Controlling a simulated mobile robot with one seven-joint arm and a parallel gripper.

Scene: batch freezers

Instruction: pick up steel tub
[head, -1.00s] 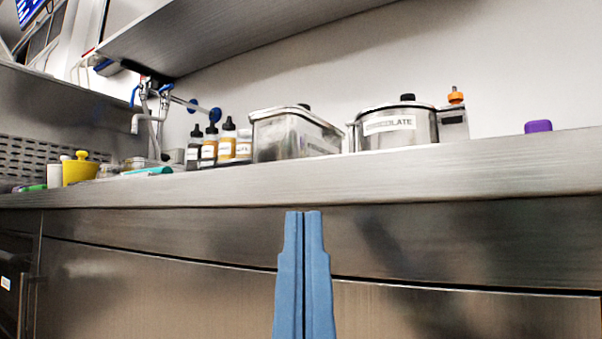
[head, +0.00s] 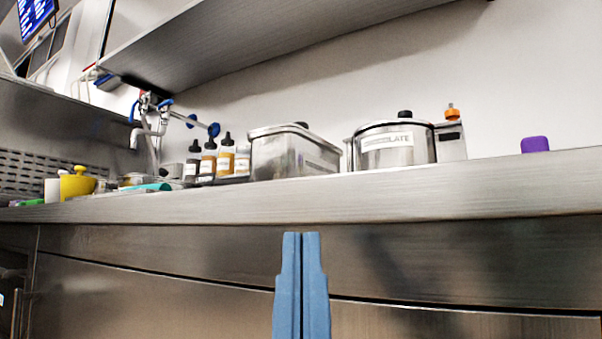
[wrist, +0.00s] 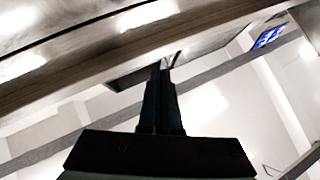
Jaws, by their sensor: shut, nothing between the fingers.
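A rectangular steel tub (head: 274,158) with a lid and a dark knob stands on the steel counter in the head view. A label is on its right-hand side. A round steel pot (head: 395,153) labelled "CHOCOLATE" stands just right of it. My gripper (head: 301,236) is blue, shut and empty. It points up in front of the counter, below the counter's front edge and apart from the tub. The wrist view also shows my gripper (wrist: 161,68) from behind as a dark shape; I cannot make out the tub there.
The counter's front edge (head: 420,202) lies between my gripper and the tub. Several bottles (head: 226,160) stand left of the tub. A yellow container (head: 77,185) is far left, a purple block (head: 535,145) at right. A shelf (head: 270,45) hangs overhead.

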